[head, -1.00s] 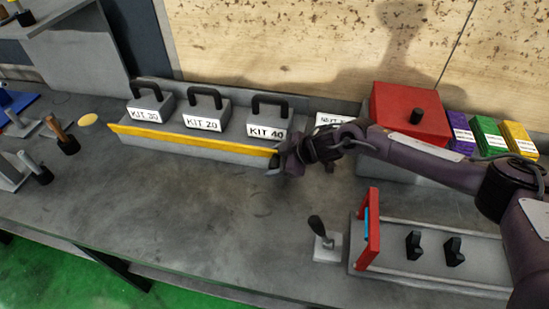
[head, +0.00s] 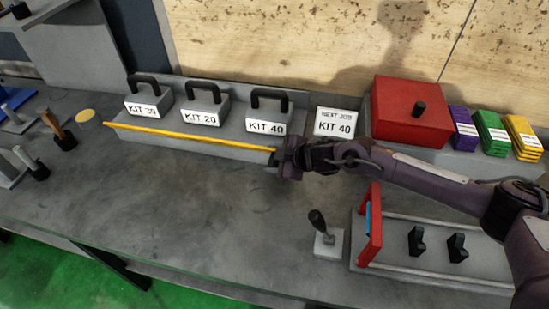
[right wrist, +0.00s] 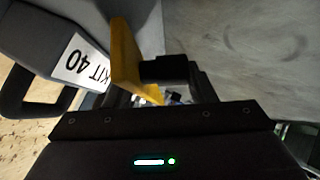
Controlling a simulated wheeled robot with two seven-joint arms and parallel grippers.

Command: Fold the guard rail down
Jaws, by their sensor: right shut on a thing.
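The guard rail (head: 190,136) is a long, thin yellow bar along the front edge of the grey kit shelf (head: 165,140). It shows nearly edge-on in the head view. My right gripper (head: 279,157) is shut on the rail's right end. In the right wrist view the yellow rail (right wrist: 126,60) sits against a black finger of the gripper (right wrist: 150,80); the other finger is mostly hidden. My left gripper is not in view.
Behind the rail stand the kit cases KIT 30 (head: 148,105), KIT 20 (head: 203,114) and KIT 40 (head: 266,120). A lever (head: 321,232) stands in front; the middle bench is clear.

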